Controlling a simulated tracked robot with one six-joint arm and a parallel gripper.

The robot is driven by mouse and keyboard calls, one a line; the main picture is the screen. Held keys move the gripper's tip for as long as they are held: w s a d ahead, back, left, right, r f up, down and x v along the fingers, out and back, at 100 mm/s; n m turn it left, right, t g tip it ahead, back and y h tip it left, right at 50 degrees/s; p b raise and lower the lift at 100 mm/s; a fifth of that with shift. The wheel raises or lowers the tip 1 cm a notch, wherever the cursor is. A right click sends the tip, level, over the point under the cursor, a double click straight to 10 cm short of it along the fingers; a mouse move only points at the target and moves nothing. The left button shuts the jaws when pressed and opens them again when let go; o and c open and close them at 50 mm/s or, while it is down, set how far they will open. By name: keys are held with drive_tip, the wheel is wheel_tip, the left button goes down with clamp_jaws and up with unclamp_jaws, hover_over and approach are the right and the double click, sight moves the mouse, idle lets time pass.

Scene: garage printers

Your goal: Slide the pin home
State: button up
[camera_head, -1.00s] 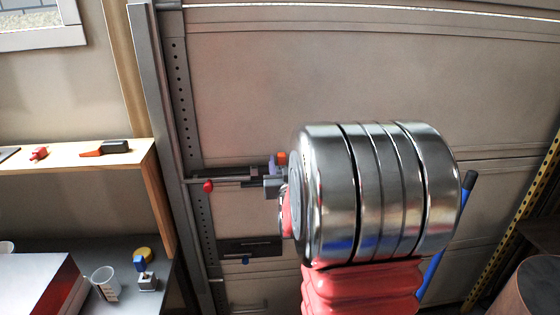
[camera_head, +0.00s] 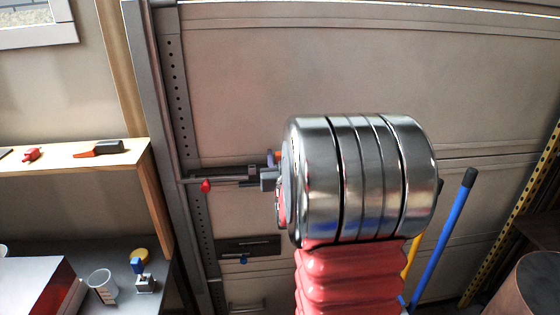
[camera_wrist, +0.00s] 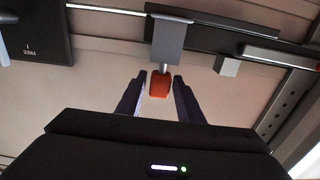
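An orange knob (camera_wrist: 160,84) on a short metal stem comes out of a grey block (camera_wrist: 168,42) on a dark rail (camera_wrist: 215,38) on the door, which I take to be the pin. In the wrist view my gripper (camera_wrist: 160,97) is open, with one dark finger on each side of the knob and a narrow gap at each side. In the head view the rail (camera_head: 215,172) runs left from my wrist to the door frame, with a red knob (camera_head: 206,185) hanging below its left part. My wrist hides most of the rail's right end and the gripper there.
A dark plate with lettering (camera_wrist: 35,35) is on the door at upper left in the wrist view. In the head view a wooden shelf (camera_head: 80,158) and a bench with a beaker (camera_head: 102,284) stand at left. A blue pole (camera_head: 445,238) leans at right.

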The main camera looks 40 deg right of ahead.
clamp_jaws()
drive_tip(key=shift+r, duration=0.1)
wheel_tip(320, 180, up, 10)
drive_tip(key=shift+f, duration=0.1)
idle(0.7)
idle(0.4)
drive_tip(key=shift+n+y, duration=0.3)
drive_tip(key=shift+y, duration=0.1)
drive_tip(key=w+a, duration=0.1)
drive_tip(key=a, duration=0.1)
drive_tip(key=w+a+r, duration=0.1)
drive_tip(key=w+a, duration=0.1)
drive_tip(key=a, duration=0.1)
drive_tip(key=w+a+r, duration=0.1)
drive_tip(key=w+a, duration=0.1)
drive_tip(key=shift+w+a, duration=0.2)
drive_tip(key=shift+a, duration=0.15)
drive_tip(key=shift+s+d+h, duration=0.15)
drive_tip(key=shift+d+h, duration=0.25)
drive_tip(key=shift+d, duration=0.05)
